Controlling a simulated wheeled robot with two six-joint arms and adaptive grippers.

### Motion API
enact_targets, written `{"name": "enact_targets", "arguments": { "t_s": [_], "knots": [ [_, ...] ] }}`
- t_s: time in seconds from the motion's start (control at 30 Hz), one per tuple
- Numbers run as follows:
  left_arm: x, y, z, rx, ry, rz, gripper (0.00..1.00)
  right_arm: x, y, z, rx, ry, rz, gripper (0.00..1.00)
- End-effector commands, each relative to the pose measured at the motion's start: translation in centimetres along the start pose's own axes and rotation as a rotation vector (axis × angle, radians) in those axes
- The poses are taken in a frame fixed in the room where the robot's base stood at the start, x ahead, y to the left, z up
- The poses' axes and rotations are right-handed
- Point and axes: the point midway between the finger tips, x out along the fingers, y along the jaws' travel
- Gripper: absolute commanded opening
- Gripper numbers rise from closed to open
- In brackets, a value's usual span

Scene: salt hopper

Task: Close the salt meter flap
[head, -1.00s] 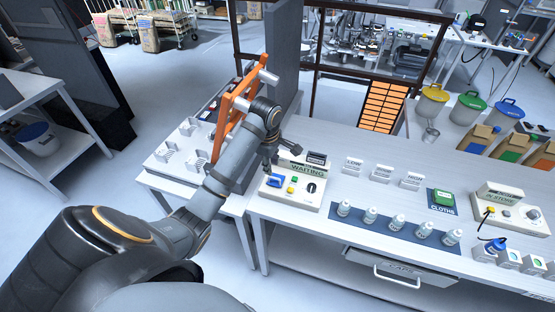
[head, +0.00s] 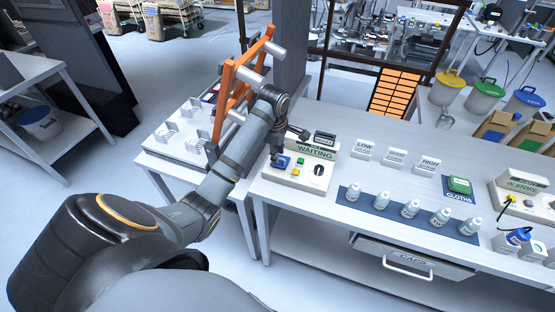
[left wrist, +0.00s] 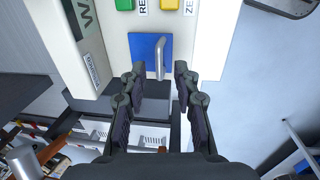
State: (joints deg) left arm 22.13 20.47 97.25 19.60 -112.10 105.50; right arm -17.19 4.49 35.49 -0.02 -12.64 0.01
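The salt meter (head: 310,173) is a pale box with a "WAITING" display at the left end of the bench. Its blue flap (left wrist: 145,47) has an upright silver handle (left wrist: 160,57) in the left wrist view. The flap also shows in the head view (head: 284,163), partly behind my fingers. My left gripper (left wrist: 160,72) is open, its fingertips on either side of the handle's lower end with gaps to it. In the head view my left gripper (head: 275,154) is just over the flap. I cannot tell how far the flap stands open. My right gripper is out of view.
Green (head: 301,161) and yellow (head: 295,171) buttons and a black knob (head: 319,170) sit close to the flap. An orange rack (head: 232,90) stands beside my left arm. Several small bottles stand on a blue mat (head: 385,208) to the right.

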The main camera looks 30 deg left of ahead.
Motion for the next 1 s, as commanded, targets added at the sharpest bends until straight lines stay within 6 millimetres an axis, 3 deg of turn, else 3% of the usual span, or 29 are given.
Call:
{"name": "enact_targets", "arguments": {
  "t_s": [0.3,0.53,0.73,1.0],
  "knots": [
    [0.5,0.1,0.0,0.0,0.0,0.003,0.3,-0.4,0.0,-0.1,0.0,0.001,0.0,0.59],
    [0.5,0.1,0.0,0.001,0.0,0.003,0.0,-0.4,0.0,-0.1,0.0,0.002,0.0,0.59],
    [0.5,0.1,0.0,0.001,0.0,0.003,0.0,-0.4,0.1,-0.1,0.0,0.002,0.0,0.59],
    [0.7,-0.5,-0.1,0.001,0.002,0.083,0.0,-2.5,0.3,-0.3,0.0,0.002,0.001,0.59]
  ]
}}
